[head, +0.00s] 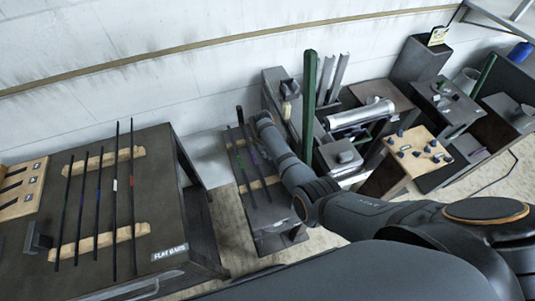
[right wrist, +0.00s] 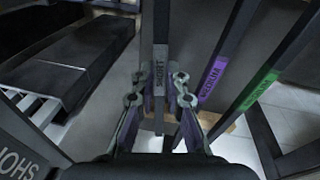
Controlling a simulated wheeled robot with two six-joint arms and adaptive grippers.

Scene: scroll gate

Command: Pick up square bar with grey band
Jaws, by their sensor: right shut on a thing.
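The square bar with the grey band (right wrist: 159,72) stands in the middle of the right wrist view, its band marked SHORT. My right gripper (right wrist: 162,98) has one finger on each side of this bar, just below the band, and is shut on it. A bar with a purple band (right wrist: 209,78) and a bar with a green band (right wrist: 257,91) lie to its right, apart from the fingers. In the head view my right arm reaches to the small rack of bars (head: 266,214); its fingers are hidden there. My left gripper is not in view.
A table marked FLAT BARS (head: 169,253) stands at the left with several thin bars on wooden supports. A tall green post (head: 309,105), a silver cylinder (head: 360,114) and grey machines stand close right of my arm. Open floor (head: 232,225) lies between table and rack.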

